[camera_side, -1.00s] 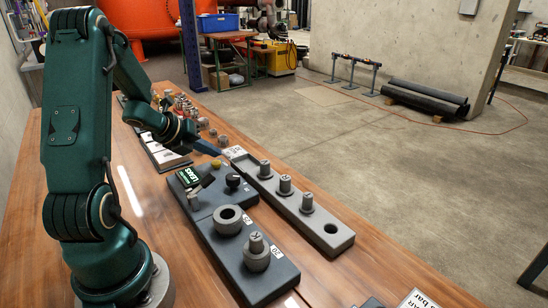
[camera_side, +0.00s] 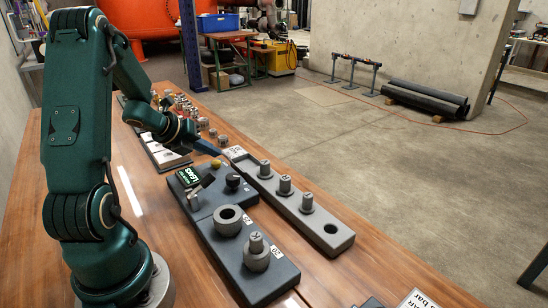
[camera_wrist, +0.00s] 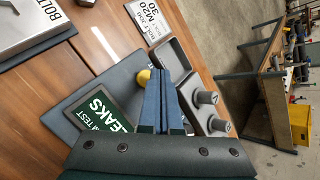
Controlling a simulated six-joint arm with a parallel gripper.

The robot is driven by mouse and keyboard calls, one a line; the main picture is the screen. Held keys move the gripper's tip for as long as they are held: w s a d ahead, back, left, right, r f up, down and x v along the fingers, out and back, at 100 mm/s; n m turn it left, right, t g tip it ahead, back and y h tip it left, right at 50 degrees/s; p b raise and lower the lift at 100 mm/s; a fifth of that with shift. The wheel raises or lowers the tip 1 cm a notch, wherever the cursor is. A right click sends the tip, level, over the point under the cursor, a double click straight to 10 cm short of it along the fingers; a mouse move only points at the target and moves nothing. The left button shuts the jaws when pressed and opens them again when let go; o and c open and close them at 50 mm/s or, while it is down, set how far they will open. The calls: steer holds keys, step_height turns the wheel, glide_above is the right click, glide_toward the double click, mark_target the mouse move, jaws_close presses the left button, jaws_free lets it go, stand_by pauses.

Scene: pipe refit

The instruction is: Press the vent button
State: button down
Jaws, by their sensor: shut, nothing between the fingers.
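A round yellow button (camera_side: 216,163), which looks like the vent button, sits on the dark test panel (camera_side: 206,201) at its far edge. It also shows in the wrist view (camera_wrist: 143,77), just left of my fingers and partly hidden by them. My gripper (camera_side: 217,152) is shut and empty, its blue fingers held together. In the side view the fingertips are close to the button, slightly above and beyond it in the picture. I cannot tell whether they touch it. A green sign reading LEAKS (camera_wrist: 113,108) is on the panel.
A black knob (camera_side: 233,180) stands on the panel right of the button. A grey tray (camera_side: 342,240) with several upright cylinders runs along the right. A plate with a ring and a bolt-like part (camera_side: 257,251) lies nearer. Several small metal parts stand behind my gripper.

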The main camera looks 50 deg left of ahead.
mark_target(213, 165)
steer(key=shift+f, duration=0.15)
steer(key=shift+f, duration=0.3)
steer(key=shift+f, duration=0.4)
stand_by(0.9)
steer(key=shift+r, duration=0.85)
steer(key=shift+r, duration=2.55)
